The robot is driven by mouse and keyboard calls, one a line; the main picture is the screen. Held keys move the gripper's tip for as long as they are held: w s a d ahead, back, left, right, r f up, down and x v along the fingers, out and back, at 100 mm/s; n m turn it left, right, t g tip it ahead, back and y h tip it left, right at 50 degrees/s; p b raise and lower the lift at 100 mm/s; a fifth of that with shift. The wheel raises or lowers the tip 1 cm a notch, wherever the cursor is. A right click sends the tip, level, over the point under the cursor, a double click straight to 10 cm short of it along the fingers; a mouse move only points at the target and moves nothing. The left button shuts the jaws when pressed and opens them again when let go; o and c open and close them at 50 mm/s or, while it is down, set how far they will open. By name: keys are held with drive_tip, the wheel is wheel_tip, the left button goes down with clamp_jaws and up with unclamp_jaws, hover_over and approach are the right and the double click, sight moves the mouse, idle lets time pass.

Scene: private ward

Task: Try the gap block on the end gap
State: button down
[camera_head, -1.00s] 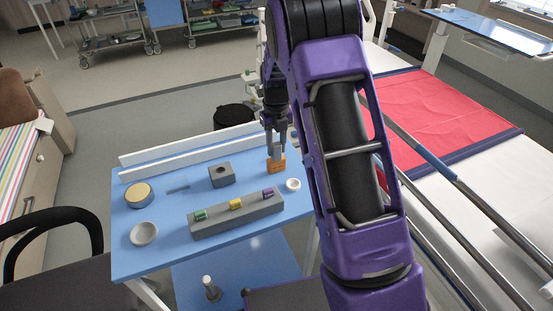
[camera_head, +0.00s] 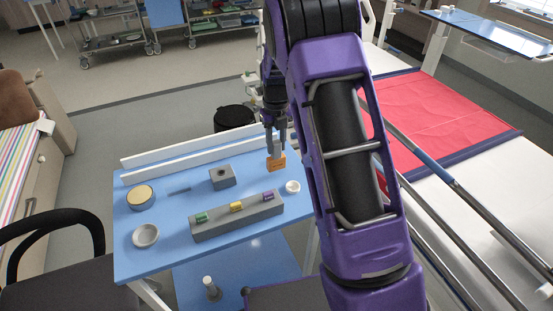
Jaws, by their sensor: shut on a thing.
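My gripper (camera_head: 276,153) points down over the back right of the blue table and is shut on an orange block (camera_head: 275,164), which has small dark marking on its face. The block is upright, at or just above the table top; I cannot tell if it touches. No label I can read shows which thing is the gap block. In front lies a long grey bar (camera_head: 238,222) with green (camera_head: 201,217), yellow (camera_head: 236,206) and purple (camera_head: 268,196) pieces along its top. Two white rails (camera_head: 190,154) run along the table's back. My arm hides the table's right end.
On the blue table (camera_head: 180,255) are a grey block with a dark hole (camera_head: 222,177), a gold-topped round tin (camera_head: 140,196), a grey dish (camera_head: 146,236), a small white ring (camera_head: 292,187) and a thin dark piece (camera_head: 180,190). A bed (camera_head: 450,155) stands right.

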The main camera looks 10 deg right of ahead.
drive_tip(key=shift+r+p, duration=1.85)
drive_tip(key=shift+r, duration=0.75)
